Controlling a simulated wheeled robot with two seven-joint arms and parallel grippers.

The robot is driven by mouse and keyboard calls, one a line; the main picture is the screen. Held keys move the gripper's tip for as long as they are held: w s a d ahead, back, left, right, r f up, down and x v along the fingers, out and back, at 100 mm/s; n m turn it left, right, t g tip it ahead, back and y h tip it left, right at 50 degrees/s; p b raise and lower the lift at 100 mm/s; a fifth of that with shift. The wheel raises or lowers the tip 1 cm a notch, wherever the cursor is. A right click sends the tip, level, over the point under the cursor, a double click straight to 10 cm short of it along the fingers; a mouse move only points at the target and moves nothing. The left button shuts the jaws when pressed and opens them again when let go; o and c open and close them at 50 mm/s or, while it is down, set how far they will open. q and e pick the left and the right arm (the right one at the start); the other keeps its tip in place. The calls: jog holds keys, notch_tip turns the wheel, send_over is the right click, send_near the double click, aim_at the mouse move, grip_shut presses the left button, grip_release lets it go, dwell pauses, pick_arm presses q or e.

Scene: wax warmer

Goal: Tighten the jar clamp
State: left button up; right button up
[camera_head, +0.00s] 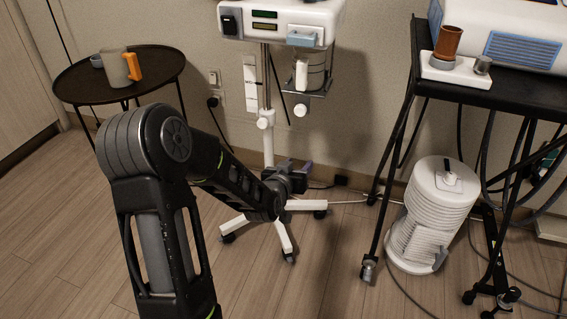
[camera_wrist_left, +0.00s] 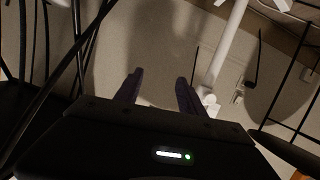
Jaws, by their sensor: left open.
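A clear jar (camera_head: 316,72) sits beneath the white warmer unit (camera_head: 280,20), held on a bracket (camera_head: 318,95) on its stand. That view shows the white pole (camera_wrist_left: 229,50) and a white pole knob (camera_wrist_left: 207,97); I cannot make out the jar there. My right gripper is not in view.
A black cart (camera_head: 500,92) at right carries a brown cup (camera_head: 447,42). A white cylindrical appliance (camera_head: 432,215) and loose cables stand near the cart. The floor in front is clear.

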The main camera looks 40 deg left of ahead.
pick_arm(q)
jog(key=w+a+r+m+t+y, duration=0.1)
jog(key=a+r+t+y, duration=0.1)
jog(key=r, duration=0.7)
jog(key=shift+w+a+r+t+p, duration=0.15)
jog(key=shift+a+r+t+p, duration=0.4)
jog(key=shift+a, duration=0.4)
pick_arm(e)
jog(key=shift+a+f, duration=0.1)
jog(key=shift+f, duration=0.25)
pick_arm(q)
jog(key=shift+f, duration=0.15)
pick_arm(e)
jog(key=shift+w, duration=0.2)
